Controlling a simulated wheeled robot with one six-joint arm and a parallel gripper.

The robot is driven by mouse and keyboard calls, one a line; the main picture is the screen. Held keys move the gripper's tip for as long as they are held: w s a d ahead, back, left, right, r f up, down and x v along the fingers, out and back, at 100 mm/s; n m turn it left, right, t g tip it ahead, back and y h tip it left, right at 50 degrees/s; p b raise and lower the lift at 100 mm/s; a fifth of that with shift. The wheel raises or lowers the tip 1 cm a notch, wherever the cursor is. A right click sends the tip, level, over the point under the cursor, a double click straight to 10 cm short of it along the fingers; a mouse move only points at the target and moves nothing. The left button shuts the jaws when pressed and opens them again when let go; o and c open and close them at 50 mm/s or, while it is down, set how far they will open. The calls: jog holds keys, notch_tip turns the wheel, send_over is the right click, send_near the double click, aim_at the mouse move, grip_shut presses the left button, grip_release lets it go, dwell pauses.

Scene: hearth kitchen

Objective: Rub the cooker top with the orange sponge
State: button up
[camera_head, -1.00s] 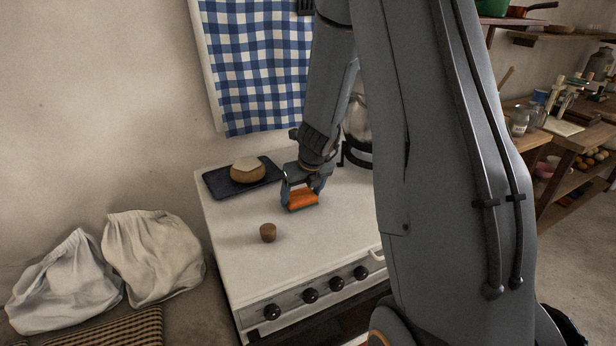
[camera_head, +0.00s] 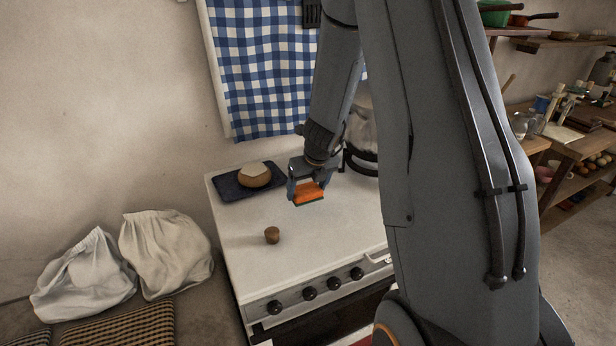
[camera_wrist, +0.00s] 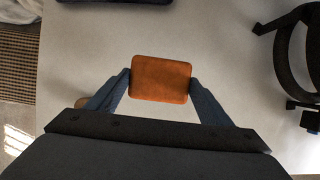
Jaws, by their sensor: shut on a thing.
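The orange sponge (camera_head: 308,193) is held between the fingers of my gripper (camera_head: 306,184), over the white cooker top (camera_head: 330,235). A dark green underside shows along its lower edge. In the wrist view the orange sponge (camera_wrist: 161,79) sits between the two blue-grey fingertips of my gripper (camera_wrist: 160,84), which press on its left and right sides. The cooker top (camera_wrist: 90,45) spreads beneath it. I cannot tell for sure whether the sponge touches the surface or hangs just above it.
A dark tray (camera_head: 228,189) with a round loaf (camera_head: 255,175) lies at the back left of the cooker. A black burner stand (camera_wrist: 287,50) with a pot is at the right. Two cloth sacks lie left of the cooker.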

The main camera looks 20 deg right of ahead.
jog(key=shift+r+p, duration=1.2)
jog(key=shift+p, duration=0.2)
